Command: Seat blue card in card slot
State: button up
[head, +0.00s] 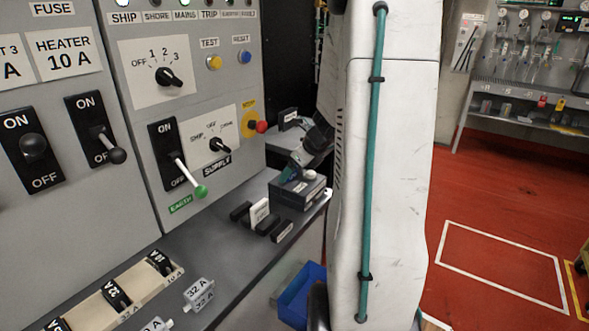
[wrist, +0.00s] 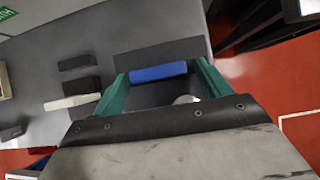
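The blue card (wrist: 159,72) shows as a short blue bar in the wrist view, between the two green fingers of my gripper (wrist: 160,76). The fingers meet its two ends. In the head view my gripper (head: 291,171) is low over the dark card slot box (head: 298,194) on the grey counter, and only a little blue shows there. The box also fills the middle of the wrist view (wrist: 150,95), with a pale round knob on it. I cannot tell how deep the card sits in the slot.
Several dark blocks and one white block (head: 259,212) stand on the counter left of the box. The switch panel (head: 140,80) rises behind, with a green-tipped lever (head: 200,191) sticking out. A blue bin (head: 302,294) is below the counter edge.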

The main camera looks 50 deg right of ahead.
jog(key=a+v, duration=0.1)
jog(key=v, duration=1.1)
jog(key=a+r+n+g+y, duration=0.1)
jog(key=a+r+n+g, duration=0.1)
jog(key=a+n, duration=0.85)
jog(key=a+r+n+g+y, duration=0.1)
jog(key=a+r+n, duration=0.1)
jog(key=a+n, duration=0.8)
jog(key=s+a+f+n+g+h, duration=0.1)
jog(key=s+a+n+g+h, duration=0.1)
jog(key=s+a+n, duration=1.1)
jog(key=shift+a+f+n+g+h, duration=0.15)
jog(key=shift+a+n+g+h, duration=0.2)
jog(key=shift+n, duration=0.4)
jog(key=shift+w, duration=0.1)
